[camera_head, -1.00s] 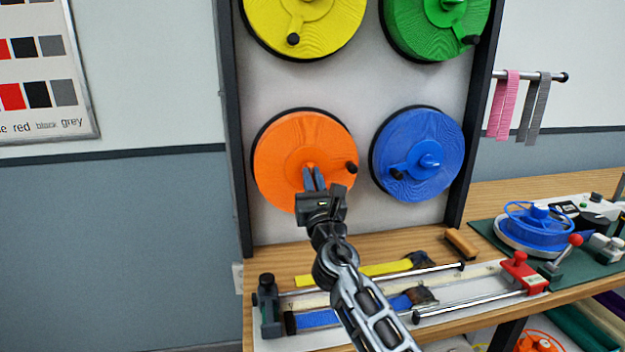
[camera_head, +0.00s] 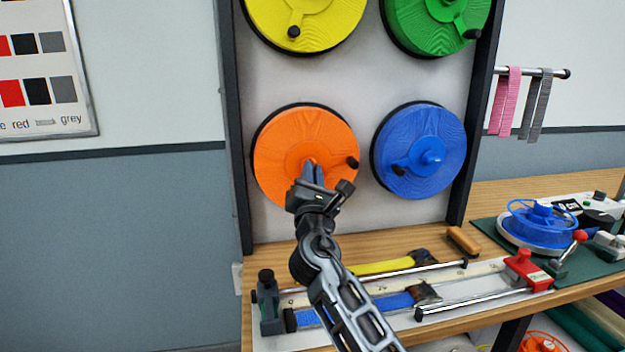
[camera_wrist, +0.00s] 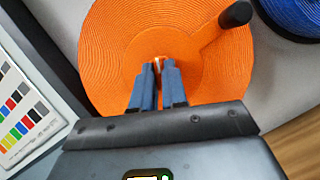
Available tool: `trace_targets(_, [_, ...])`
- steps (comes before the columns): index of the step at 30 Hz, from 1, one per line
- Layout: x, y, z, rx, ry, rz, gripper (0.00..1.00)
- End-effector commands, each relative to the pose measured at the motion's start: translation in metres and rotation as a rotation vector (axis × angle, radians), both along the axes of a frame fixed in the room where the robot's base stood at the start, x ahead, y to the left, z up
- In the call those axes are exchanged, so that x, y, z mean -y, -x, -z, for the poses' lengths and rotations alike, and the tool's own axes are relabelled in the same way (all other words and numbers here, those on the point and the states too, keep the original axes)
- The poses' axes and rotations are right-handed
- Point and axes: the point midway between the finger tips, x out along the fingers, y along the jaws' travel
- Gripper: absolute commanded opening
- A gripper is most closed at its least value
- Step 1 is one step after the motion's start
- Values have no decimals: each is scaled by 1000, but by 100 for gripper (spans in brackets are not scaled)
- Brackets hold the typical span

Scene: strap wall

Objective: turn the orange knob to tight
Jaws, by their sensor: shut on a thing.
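The orange reel (camera_head: 280,147) hangs at the lower left of the wall panel, with a black crank handle (camera_head: 352,163) on its right side. The orange knob (camera_head: 311,163) is at the reel's centre and is mostly hidden by my fingers. My gripper (camera_head: 312,173) is shut on the knob, its blue-grey fingers pointing at the hub. In the wrist view the fingers close around the small knob (camera_wrist: 158,62) in front of the orange reel (camera_wrist: 110,50), and the crank handle (camera_wrist: 235,14) shows at upper right. I cannot read any tight mark.
A blue reel (camera_head: 440,127) is close on the right. Yellow (camera_head: 335,15) and green (camera_head: 410,20) reels hang above. Below, the wooden bench (camera_head: 380,243) carries rods, straps and a red clamp (camera_head: 527,268).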

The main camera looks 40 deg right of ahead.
Motion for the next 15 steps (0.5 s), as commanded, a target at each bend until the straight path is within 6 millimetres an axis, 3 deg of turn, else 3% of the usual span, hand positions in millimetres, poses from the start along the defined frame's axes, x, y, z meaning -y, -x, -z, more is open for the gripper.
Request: trace_targets(15, [-3,-2,-2,274,-407,-1,0])
